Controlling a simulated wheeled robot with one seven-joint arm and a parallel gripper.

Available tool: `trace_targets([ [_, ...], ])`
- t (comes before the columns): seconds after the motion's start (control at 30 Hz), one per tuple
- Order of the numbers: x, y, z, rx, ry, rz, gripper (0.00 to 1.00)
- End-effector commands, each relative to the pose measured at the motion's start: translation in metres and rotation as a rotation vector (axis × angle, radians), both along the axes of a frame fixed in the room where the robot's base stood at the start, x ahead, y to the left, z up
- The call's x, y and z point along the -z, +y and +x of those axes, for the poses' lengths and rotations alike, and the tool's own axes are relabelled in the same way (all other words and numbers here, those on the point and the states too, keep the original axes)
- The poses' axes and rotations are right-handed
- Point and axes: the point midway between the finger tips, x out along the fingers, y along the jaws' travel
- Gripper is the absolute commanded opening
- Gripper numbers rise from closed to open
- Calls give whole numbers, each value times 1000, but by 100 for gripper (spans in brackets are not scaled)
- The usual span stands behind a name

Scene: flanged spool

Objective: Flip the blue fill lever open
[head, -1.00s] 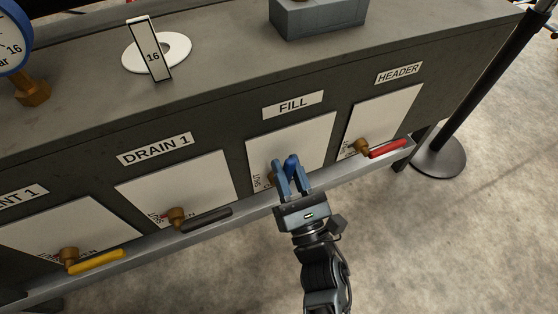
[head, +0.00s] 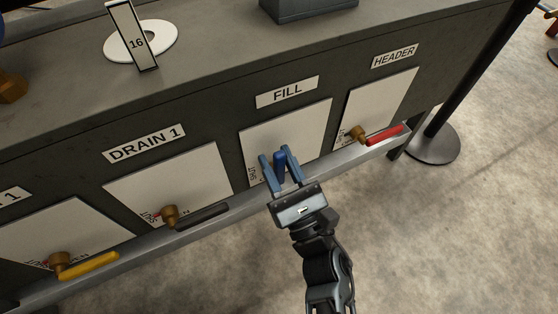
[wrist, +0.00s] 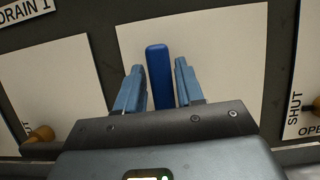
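The blue fill lever (head: 279,167) stands upright in front of the white panel under the FILL label (head: 288,92). It also shows as a blue bar in the wrist view (wrist: 159,76). My gripper (head: 275,158) is at this panel, with one blue-grey finger on each side of the lever. In the wrist view my gripper (wrist: 158,80) is open, and narrow gaps show between both fingers and the lever. The lever's lower end and pivot are hidden behind my gripper. Part of the SHUT marking shows left of it.
A grey lever (head: 202,216) under DRAIN 1 and a red lever (head: 384,135) under HEADER flank the fill panel. A yellow lever (head: 89,265) is further left. A metal rail (head: 240,205) runs below the panels. A black post (head: 468,85) stands at the right.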

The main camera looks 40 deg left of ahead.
Motion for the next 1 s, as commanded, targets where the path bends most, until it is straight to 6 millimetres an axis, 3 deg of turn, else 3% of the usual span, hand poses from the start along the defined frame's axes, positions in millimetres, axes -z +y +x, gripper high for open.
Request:
trace_targets([
  [0.1,0,0,0,1,1,1,49],
  [0.4,2,-4,-1,2,4,0,49],
  [0.8,24,-54,-21,2,4,0,49],
  [1.0,30,-66,-26,1,3,0,49],
])
